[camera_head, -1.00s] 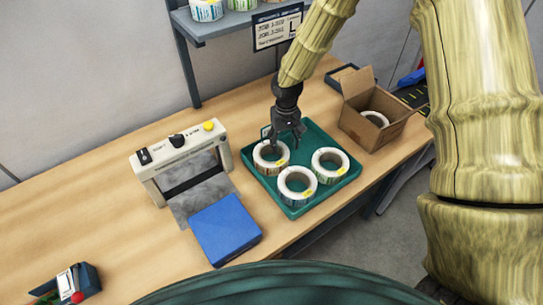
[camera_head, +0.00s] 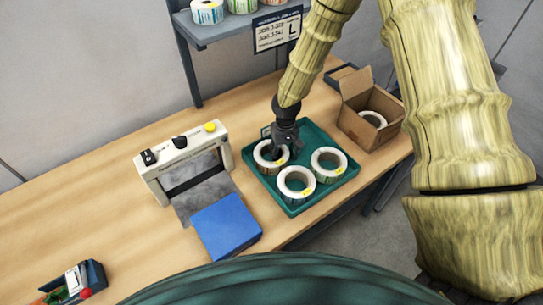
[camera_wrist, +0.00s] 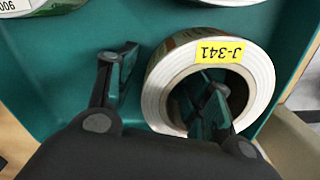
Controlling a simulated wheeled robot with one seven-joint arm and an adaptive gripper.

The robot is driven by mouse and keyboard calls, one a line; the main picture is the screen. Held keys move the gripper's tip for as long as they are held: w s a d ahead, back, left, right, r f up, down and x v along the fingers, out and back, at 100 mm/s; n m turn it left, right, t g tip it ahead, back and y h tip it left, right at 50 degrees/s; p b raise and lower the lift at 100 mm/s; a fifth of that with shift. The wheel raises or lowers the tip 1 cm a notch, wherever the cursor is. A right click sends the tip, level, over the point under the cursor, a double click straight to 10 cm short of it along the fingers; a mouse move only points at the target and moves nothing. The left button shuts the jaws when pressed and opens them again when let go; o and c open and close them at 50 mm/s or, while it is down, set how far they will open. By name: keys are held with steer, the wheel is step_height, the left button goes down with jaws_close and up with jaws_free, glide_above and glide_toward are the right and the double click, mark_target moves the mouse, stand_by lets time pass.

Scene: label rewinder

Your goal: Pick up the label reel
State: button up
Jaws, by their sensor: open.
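Three white label reels with yellow tags lie in a green tray (camera_head: 322,191). My gripper (camera_head: 282,147) is at the back-left reel (camera_head: 262,158). In the wrist view this reel (camera_wrist: 258,65) has a yellow tag reading J-341. My open gripper (camera_wrist: 166,72) straddles its wall there: one finger is outside the reel at the left, the other reaches into its centre hole. Whether either finger touches the reel is not clear. The front reel (camera_head: 296,194) and the right reel (camera_head: 341,163) lie apart from the gripper.
A cardboard box (camera_head: 366,130) with a reel inside stands right of the tray. A white rewinder frame (camera_head: 150,180) and a blue block (camera_head: 227,228) stand to the left. A shelf (camera_head: 240,29) with reels hangs behind. The left tabletop is mostly clear.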

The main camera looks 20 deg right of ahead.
jaws_close()
steer(key=shift+r, duration=0.2)
